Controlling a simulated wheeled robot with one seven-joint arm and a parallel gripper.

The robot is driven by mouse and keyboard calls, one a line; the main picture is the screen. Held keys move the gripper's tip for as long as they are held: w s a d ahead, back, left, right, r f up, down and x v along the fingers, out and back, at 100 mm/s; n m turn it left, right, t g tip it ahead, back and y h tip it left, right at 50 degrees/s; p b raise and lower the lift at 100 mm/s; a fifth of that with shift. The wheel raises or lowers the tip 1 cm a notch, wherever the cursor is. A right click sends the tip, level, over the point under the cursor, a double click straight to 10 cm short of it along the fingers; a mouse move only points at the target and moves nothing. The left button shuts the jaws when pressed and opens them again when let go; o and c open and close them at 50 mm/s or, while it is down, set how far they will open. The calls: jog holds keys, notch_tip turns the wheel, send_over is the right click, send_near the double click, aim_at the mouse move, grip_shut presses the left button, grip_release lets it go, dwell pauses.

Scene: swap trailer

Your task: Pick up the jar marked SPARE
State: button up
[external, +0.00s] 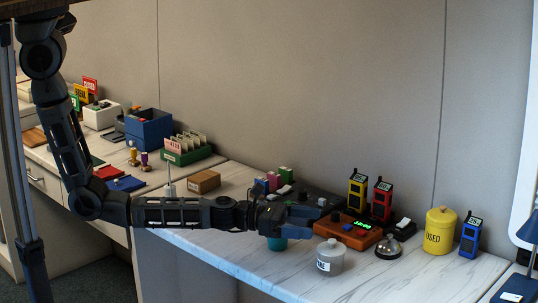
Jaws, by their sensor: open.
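A light grey lidded jar (330,259) stands upright near the front edge of the marble-topped counter. Its white label is too small to read fully. A yellow lidded jar (440,231) marked USED stands farther right. My gripper (313,213) points right, with dark blue fingers, just above and behind the grey jar in the picture. It is open, with nothing visible between its fingers. It appears apart from the grey jar, but the depth between them is hard to tell.
A teal cup (277,244) is partly hidden under my gripper. Yellow, red and blue (470,235) handheld devices stand behind and right. Counter front-left is clear.

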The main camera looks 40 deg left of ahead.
jog(key=b, duration=0.5)
send_near(333, 247)
jog(key=shift+w+d+f, duration=0.35)
jog(key=shift+w+d, duration=0.05)
jog(key=shift+d, duration=0.15)
jog(key=shift+w+d+f, duration=0.35)
jog(key=shift+w+d, duration=0.05)
jog(key=shift+d, duration=0.1)
jog(key=shift+x, duration=1)
jog(key=shift+b+x, duration=0.7)
jog(key=shift+x, duration=2.05)
jog(key=shift+r, duration=0.15)
jog(key=c, duration=1.1)
jog(key=shift+c, duration=0.2)
jog(key=shift+r, duration=0.1)
